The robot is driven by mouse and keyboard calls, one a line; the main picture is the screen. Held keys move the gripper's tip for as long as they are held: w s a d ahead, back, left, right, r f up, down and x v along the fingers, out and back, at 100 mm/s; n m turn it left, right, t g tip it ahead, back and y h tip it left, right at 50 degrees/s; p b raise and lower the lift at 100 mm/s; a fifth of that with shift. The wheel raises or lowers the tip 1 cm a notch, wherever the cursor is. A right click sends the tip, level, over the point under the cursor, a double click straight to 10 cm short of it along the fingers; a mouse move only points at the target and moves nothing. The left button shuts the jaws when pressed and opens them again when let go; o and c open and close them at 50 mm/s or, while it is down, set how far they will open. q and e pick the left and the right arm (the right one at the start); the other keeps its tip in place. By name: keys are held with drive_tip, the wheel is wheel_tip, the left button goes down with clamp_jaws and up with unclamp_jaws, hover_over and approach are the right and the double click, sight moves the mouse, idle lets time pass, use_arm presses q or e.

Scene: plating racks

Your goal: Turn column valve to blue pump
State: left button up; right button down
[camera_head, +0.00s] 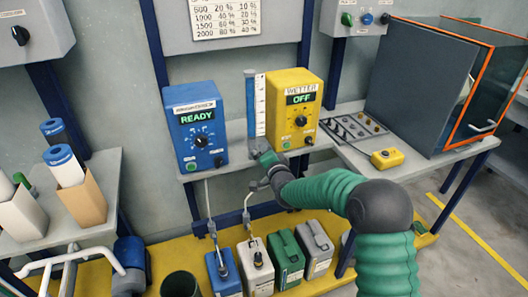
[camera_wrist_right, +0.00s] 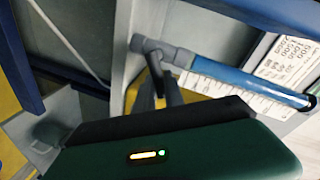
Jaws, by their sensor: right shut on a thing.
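The clear measuring column (camera_head: 256,105) with blue liquid and a white scale stands between the blue pump (camera_head: 196,125), whose display reads READY, and the yellow pump (camera_head: 297,108), whose display reads OFF. In the right wrist view the column (camera_wrist_right: 245,84) runs slantwise to a grey valve fitting (camera_wrist_right: 160,48) at its foot. My right gripper (camera_head: 268,162) is at the column's foot, shut on the valve; its dark fingers (camera_wrist_right: 160,88) show in the wrist view just below the fitting. The exact handle direction is largely hidden by the fingers. My left gripper is out of view.
Several jugs (camera_head: 286,258) stand on the yellow floor tray below, with thin hoses rising from two of them. A small yellow box (camera_head: 386,158) and a grey rack (camera_head: 352,127) lie on the right bench, beside an orange-edged glass cabinet (camera_head: 470,95).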

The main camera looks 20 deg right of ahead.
drive_tip(key=shift+d+f+m, duration=0.1)
drive_tip(key=shift+f+m, duration=0.1)
drive_tip(key=shift+m, duration=0.1)
drive_tip(key=c, duration=1.4)
unclamp_jaws()
drive_tip(key=shift+c, duration=0.2)
drive_tip(key=shift+r, duration=0.1)
drive_tip(key=s+r+p, duration=0.2)
drive_tip(key=s, duration=1.4)
drive_tip(key=shift+s+a+r, duration=0.25)
drive_tip(key=shift+s+a, duration=0.05)
drive_tip(key=shift+a, duration=0.15)
